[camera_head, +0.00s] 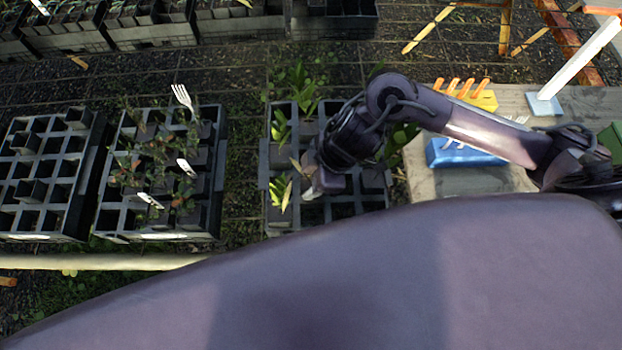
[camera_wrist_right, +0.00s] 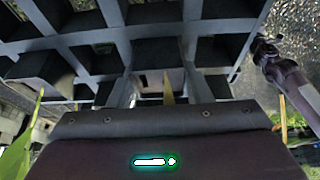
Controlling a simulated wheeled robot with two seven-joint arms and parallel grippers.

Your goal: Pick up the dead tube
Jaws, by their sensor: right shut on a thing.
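My right gripper (camera_head: 316,180) reaches down over the middle tray (camera_head: 264,190), a dark crate of square cells holding several tubes. It is shut on the dead tube (camera_head: 330,183), a dark square pot largely covered by the gripper. A dry tan leaf (camera_head: 296,163) sticks out beside the jaws. In the right wrist view, a tan leaf (camera_wrist_right: 168,88) stands up past the gripper body, in front of the tray cells (camera_wrist_right: 110,60). The jaws are hidden there. I cannot tell how far the tube is clear of its cell. My left gripper is not in view.
Green-leaved tubes (camera_head: 281,127) share the tray. A bench at right bears a blue block (camera_head: 462,152) and an orange-pronged thing (camera_head: 465,93). Crates line the back.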

